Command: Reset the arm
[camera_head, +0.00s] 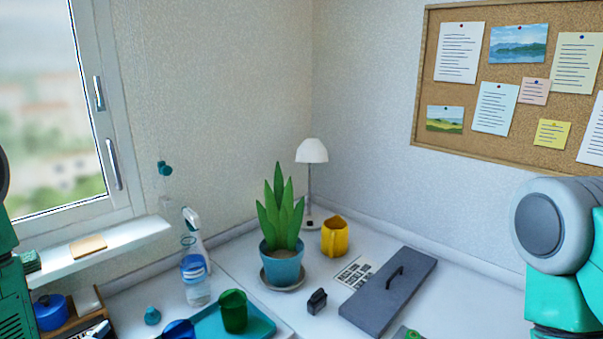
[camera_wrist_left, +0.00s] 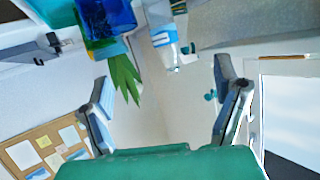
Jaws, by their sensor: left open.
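My left gripper (camera_wrist_left: 163,75) shows in the left wrist view with its two grey fingers spread wide and nothing between them. In the head view only part of my green left arm (camera_head: 14,265) shows at the left edge; its gripper is out of that picture. My right arm (camera_head: 565,235) stands at the right edge, and its gripper is not in view. The wrist view looks tilted, with the potted plant (camera_wrist_left: 124,78) and a blue see-through object (camera_wrist_left: 106,18) beyond the fingers, apart from them.
On the white desk stand a spray bottle (camera_head: 196,275), potted plant (camera_head: 281,225), yellow mug (camera_head: 334,237), lamp (camera_head: 311,152) and grey box with handle (camera_head: 388,290). A teal tray (camera_head: 262,326) holds a green cup (camera_head: 233,310); a blue cup (camera_head: 180,329) is beside it. A window sill (camera_head: 125,240) is left.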

